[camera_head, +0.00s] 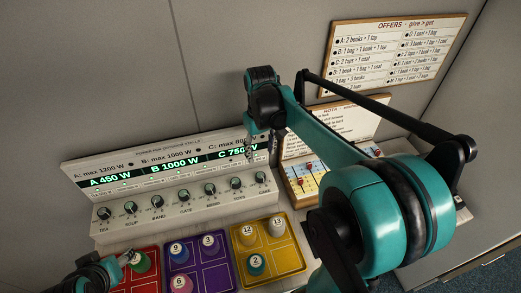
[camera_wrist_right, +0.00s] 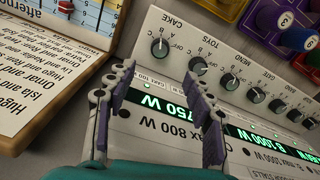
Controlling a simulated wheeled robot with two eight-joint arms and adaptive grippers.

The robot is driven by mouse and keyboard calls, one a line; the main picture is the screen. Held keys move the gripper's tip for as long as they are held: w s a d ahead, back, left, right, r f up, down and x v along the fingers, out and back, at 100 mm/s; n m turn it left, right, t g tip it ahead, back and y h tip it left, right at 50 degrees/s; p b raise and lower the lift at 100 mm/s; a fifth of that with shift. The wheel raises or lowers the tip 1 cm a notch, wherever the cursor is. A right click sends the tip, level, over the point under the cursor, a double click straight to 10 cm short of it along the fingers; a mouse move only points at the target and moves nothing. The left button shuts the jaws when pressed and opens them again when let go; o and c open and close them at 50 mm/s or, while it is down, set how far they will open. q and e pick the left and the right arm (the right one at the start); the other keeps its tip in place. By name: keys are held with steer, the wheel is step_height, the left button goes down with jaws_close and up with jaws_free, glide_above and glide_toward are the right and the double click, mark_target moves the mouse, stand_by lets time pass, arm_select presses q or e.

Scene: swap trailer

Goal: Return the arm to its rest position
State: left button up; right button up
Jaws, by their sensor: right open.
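My right arm (camera_head: 315,128) is teal and black and reaches from the right edge up toward the back wall in the head view. My right gripper (camera_head: 262,143) is raised in front of the right end of the power panel (camera_head: 110,222). In the wrist view my right gripper (camera_wrist_right: 160,105) is open, with nothing between its two fingers, and the lit panel shows behind it. My left gripper (camera_head: 128,258) is only partly in view at the bottom left, close to the red tray (camera_head: 118,287); whether it is open cannot be seen.
The panel carries a row of knobs (camera_head: 185,195). Purple (camera_head: 225,280) and yellow (camera_head: 288,262) trays hold numbered pegs in front of it. A notice board (camera_head: 340,118) and a coloured chart (camera_head: 300,185) stand to the right. An offers board (camera_head: 395,50) hangs on the wall.

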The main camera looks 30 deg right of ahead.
steer(key=shift+r, duration=0.1)
stand_by(0.5)
steer(key=s+a+f+t, duration=0.1)
steer(key=s+a+t, duration=0.6)
steer(key=s+a, duration=0.3)
steer(key=shift+s+a+f, duration=0.35)
steer(key=shift+s+f, duration=0.05)
steer(key=shift+s, duration=0.4)
stand_by(1.3)
